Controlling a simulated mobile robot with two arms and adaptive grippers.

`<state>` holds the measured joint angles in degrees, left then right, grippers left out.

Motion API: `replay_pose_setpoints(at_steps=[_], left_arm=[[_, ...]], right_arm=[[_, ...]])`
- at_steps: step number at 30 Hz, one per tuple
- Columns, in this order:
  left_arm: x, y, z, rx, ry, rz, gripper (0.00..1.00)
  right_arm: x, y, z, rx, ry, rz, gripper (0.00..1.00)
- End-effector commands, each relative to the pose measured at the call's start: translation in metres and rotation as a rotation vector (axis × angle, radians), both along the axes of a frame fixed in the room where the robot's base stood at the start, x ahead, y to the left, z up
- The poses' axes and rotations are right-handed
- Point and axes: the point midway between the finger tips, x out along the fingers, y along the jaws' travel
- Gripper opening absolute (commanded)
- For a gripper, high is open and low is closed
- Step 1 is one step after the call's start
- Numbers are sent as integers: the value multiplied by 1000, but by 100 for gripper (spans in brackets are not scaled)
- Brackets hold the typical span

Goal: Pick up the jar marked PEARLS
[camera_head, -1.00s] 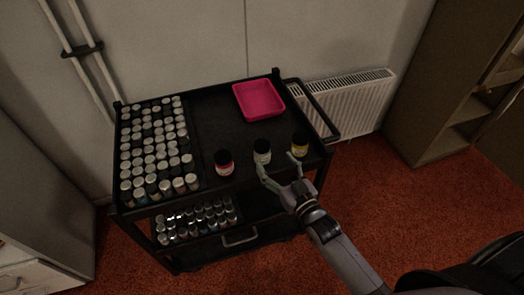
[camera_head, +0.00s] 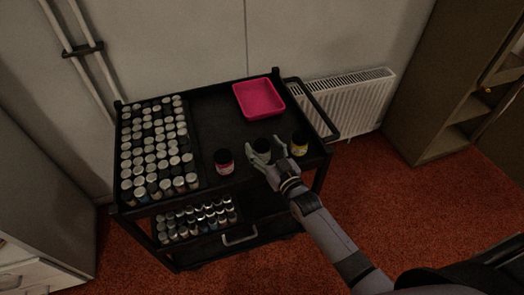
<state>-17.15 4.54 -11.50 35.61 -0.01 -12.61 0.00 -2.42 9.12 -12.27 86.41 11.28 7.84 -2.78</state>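Three small dark-lidded jars stand in a row on the cart's black top: one with a pink-red label (camera_head: 224,167) at left, one in the middle (camera_head: 262,146), and one with a yellow label (camera_head: 298,148) at right. The label lettering is too small to read, so I cannot tell which says PEARLS. My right gripper (camera_head: 265,149) is open, with its fingers on either side of the middle jar. The gripper hides much of that jar, whose label showed whitish earlier. It stands upright on the cart. My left gripper is out of view.
Many white-lidded jars (camera_head: 155,150) fill the cart's left side, and more (camera_head: 198,219) stand on the lower shelf. A pink tray (camera_head: 259,98) lies at the back right. The black top (camera_head: 215,115) is bare between them. A cart handle (camera_head: 318,110) rises at right.

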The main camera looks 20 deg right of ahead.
Motion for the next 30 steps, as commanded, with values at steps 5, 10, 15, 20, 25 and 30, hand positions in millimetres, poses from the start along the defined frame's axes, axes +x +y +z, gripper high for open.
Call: replay_pose_setpoints(at_steps=[5, 10, 15, 20, 25, 30], left_arm=[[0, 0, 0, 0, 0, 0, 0], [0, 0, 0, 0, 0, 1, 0], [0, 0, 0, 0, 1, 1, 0], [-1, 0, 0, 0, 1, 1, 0], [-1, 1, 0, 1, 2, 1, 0], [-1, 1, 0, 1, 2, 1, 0]], right_arm=[[0, 0, 0, 0, 0, 0, 52], [0, 0, 0, 0, 0, 0, 41], [0, 0, 0, 0, 0, 0, 30], [0, 0, 0, 0, 0, 0, 19], [0, 0, 1, 0, -2, 0, 14], [0, 0, 2, 0, -2, 0, 14]])
